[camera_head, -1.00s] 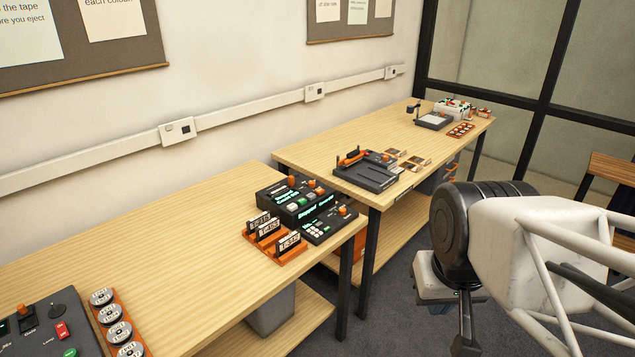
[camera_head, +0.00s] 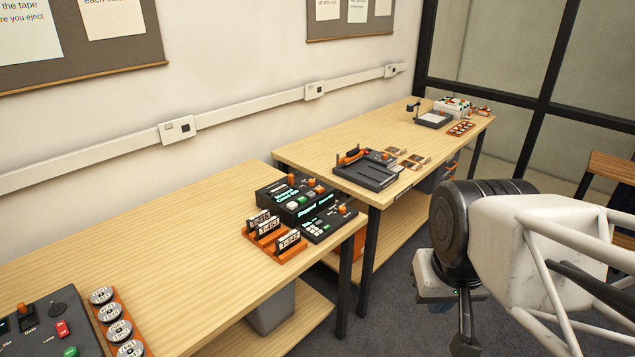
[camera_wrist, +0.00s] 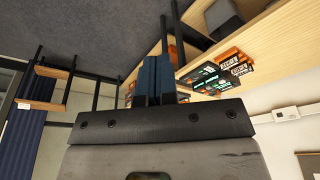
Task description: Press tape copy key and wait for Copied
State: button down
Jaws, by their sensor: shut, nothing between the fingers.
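The dark tape machine (camera_head: 312,205) stands near the right end of the near bench, with lit green screens and orange, white and green controls. It also shows in the wrist view (camera_wrist: 211,77). The screen text and the copy key's label are too small to read. An orange rack (camera_head: 275,239) of labelled tapes stands at its front left. My gripper shows in the wrist view (camera_wrist: 158,62), its two dark blue fingers together, shut and empty. It points past the bench's end, apart from the machine. In the head view my arm is at the right, off the bench.
The near bench (camera_head: 170,250) has clear wood left of the machine. A control panel (camera_head: 45,325) and several round reels (camera_head: 118,325) lie at its near left. A second bench (camera_head: 330,150) behind carries a dark device (camera_head: 367,172). A chair (camera_head: 610,175) stands far right.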

jog(key=shift+w, duration=0.1)
dwell(0.5)
jog(key=w+r+h, duration=0.1)
jog(key=w+r, duration=0.1)
jog(key=w, duration=0.7)
jog(key=w+r+h, duration=0.1)
jog(key=w+r, duration=0.1)
jog(key=w, duration=0.7)
jog(key=n+t+h, duration=0.3)
jog(key=t, duration=0.2)
send_over(318, 188)
notch_tip(318, 188, down, 16)
jog(key=shift+s+f, duration=0.15)
jog(key=shift+f, duration=0.1)
jog(key=shift+f, duration=4.3)
